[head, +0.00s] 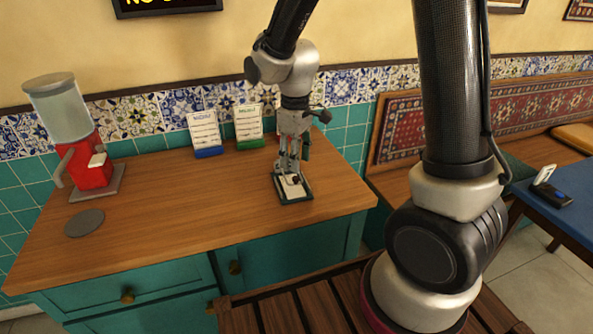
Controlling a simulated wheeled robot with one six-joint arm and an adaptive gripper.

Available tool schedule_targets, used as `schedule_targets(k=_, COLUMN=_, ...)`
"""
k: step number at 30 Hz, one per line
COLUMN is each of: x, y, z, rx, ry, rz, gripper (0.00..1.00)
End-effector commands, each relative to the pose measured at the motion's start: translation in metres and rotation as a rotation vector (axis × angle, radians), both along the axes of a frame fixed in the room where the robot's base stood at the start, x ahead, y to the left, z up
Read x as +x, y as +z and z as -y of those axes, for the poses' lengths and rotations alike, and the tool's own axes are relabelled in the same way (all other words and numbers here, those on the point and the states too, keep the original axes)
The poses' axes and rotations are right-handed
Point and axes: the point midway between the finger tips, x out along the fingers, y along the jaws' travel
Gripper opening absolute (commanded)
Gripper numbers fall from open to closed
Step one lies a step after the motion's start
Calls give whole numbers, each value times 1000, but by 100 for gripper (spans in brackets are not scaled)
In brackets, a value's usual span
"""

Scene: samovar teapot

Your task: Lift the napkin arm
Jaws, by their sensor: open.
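A napkin holder (308,196) with a dark tray and white napkins (291,190) stands near the right end of the wooden counter. A small dark part, which looks like the napkin arm (295,180), lies over the napkins; it is small and partly hidden by my fingers. My gripper (289,173) points down right over the holder, with its fingers apart. I cannot tell whether the fingertips touch the arm.
Two menu cards, with a blue base (207,152) and a green base (249,143), stand at the wall. A red dispenser (91,171) and a flat grey disc (84,223) are at the left. The counter's middle (190,210) is clear. A blue table (545,205) is at the right.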

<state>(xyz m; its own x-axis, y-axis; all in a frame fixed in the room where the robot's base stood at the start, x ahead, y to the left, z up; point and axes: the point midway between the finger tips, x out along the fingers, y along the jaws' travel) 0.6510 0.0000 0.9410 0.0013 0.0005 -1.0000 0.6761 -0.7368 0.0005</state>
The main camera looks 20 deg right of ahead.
Motion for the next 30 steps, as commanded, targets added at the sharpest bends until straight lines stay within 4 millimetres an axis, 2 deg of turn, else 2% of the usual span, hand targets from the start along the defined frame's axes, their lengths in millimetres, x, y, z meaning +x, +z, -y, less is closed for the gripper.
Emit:
schedule_targets(k=3, x=-1, y=-22, z=1, rx=-2, ry=-1, rz=-5, gripper=41)
schedule_targets(k=9, x=-1, y=-47, z=0, rx=-2, ry=-1, rz=-4, gripper=41)
schedule_targets(k=19, x=-1, y=-53, z=0, rx=-1, ry=-2, rz=-1, gripper=41)
schedule_targets(k=20, x=-1, y=-53, z=0, rx=-1, ry=-2, rz=-1, gripper=39)
schedule_targets(k=26, x=-1, y=-53, z=0, rx=-1, ry=-2, rz=-1, gripper=2)
schedule_targets(k=30, x=-1, y=-53, z=0, rx=-1, ry=-2, rz=-1, gripper=0)
